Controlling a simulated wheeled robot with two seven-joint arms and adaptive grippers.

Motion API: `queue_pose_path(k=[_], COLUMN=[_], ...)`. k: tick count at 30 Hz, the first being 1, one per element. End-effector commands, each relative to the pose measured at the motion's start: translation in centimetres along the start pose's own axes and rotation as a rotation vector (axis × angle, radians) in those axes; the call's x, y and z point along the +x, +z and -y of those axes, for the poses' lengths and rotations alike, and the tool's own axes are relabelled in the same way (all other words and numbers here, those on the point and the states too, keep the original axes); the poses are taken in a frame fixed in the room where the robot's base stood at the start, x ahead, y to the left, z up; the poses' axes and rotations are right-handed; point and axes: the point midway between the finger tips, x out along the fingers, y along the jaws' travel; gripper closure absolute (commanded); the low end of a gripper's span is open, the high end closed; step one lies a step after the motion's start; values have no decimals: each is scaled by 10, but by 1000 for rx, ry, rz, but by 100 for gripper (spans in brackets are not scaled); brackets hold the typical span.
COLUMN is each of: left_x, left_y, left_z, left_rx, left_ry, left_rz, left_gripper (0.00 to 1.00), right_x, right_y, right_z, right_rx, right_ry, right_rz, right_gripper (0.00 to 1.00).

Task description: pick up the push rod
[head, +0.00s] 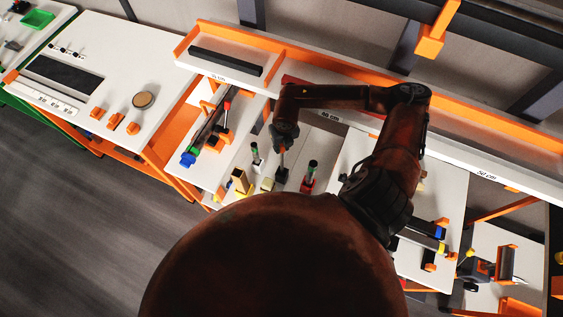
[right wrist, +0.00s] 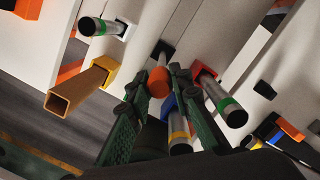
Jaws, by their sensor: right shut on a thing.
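The black holder (right wrist: 163,48) shows beyond the rod. The fingers hide part of the rod. My left gripper is out of view.
A green-banded rod in a red holder (head: 307,185) stands right of the gripper. Another green-banded rod (head: 256,153) and a hollow tan square tube (head: 240,180) stand left. A yellow-banded rod (right wrist: 180,137) is close below the fingers in the wrist view. An orange-edged shelf (head: 235,85) runs behind.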

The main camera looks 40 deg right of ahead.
Motion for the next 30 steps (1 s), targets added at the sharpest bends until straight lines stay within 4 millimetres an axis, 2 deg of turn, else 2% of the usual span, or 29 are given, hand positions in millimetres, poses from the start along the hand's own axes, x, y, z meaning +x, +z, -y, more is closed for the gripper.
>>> queue_pose_path(k=[5, 22, 26, 30], left_x=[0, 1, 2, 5], left_y=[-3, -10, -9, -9], left_z=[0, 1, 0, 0], left_rx=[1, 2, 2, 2], left_ry=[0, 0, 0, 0], left_rz=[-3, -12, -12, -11], left_gripper=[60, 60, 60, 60], right_x=[0, 0, -6, -21], right_y=[0, 0, 2, 4], right_z=[0, 0, 0, 0], right_rx=[0, 0, 0, -1], right_ry=[0, -1, -1, 0], right_rz=[0, 0, 2, 3], right_gripper=[100, 100, 100, 100])
